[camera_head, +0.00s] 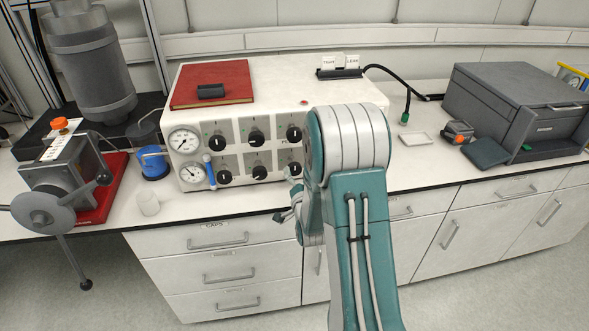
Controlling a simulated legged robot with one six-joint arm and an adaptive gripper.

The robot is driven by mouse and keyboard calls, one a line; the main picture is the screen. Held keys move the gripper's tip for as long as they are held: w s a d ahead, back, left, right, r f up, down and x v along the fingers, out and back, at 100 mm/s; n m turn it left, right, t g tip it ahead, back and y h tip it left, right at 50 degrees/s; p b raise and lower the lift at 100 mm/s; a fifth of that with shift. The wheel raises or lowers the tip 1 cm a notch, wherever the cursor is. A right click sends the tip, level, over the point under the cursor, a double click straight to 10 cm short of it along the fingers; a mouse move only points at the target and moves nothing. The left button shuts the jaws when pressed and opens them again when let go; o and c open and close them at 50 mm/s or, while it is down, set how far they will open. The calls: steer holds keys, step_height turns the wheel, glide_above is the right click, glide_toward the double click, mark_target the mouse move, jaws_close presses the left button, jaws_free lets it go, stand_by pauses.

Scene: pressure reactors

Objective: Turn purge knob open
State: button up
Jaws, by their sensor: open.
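A white control box (285,80) stands on the bench with two rows of black knobs on its front. The upper row shows a left knob (217,142), a middle knob (256,137) and a right knob (294,133). The lower row shows a left knob (224,177), a middle knob (259,172) and a right knob (294,169) close to my arm. The labels are too small to read, so I cannot tell which is the purge knob. My gripper (284,214) is open, in front of the box's lower right, partly hidden by my arm. No contact with a knob shows.
Two gauges (184,140) and a blue-handled valve (209,168) are left of the knobs. A red book (212,82) lies on the box. A reactor with a wheel (45,212) stands at left, a grey case (520,100) at right.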

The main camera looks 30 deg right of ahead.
mark_target(295, 171)
steer(key=x, duration=0.2)
steer(key=shift+w+d, duration=0.2)
steer(key=shift+w, duration=0.5)
steer(key=shift+a, duration=0.1)
steer(key=c, duration=1.1)
